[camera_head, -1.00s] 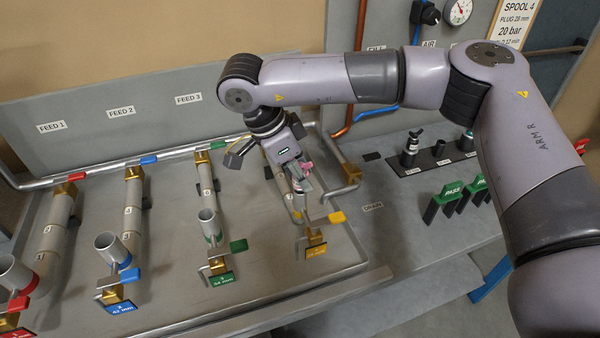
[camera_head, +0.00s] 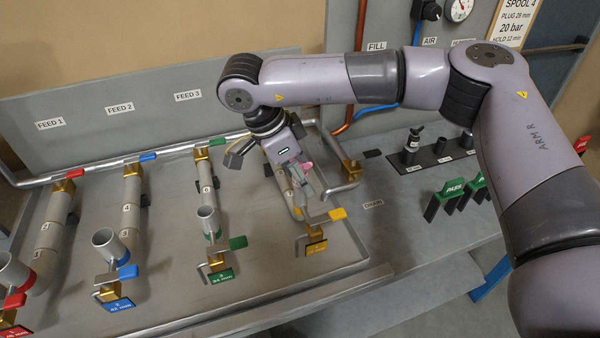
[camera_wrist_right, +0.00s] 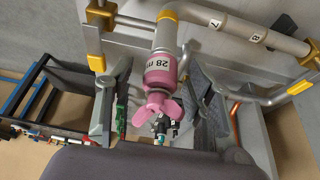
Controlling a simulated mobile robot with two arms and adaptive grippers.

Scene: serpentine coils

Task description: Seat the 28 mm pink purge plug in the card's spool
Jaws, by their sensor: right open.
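The pink plug (camera_wrist_right: 162,73), marked "28 m…", stands at the mouth of the yellow-ringed spool (camera_wrist_right: 165,33) in the right wrist view, in line with it. Its winged pink handle (camera_wrist_right: 160,107) points toward my wrist. I cannot tell how deep the plug sits. My right gripper (camera_wrist_right: 162,88) is open, with one finger on each side of the plug and gaps showing. In the head view my right gripper (camera_head: 303,182) hides most of the plug, with pink (camera_head: 306,167) showing beside it. The card (camera_head: 514,22) reads spool 4, plug 28 mm. My left gripper is out of view.
Blue (camera_head: 108,244), green (camera_head: 208,222) and red (camera_head: 12,270) spools stand to the left. A yellow lever (camera_head: 337,214) is close to my right gripper.

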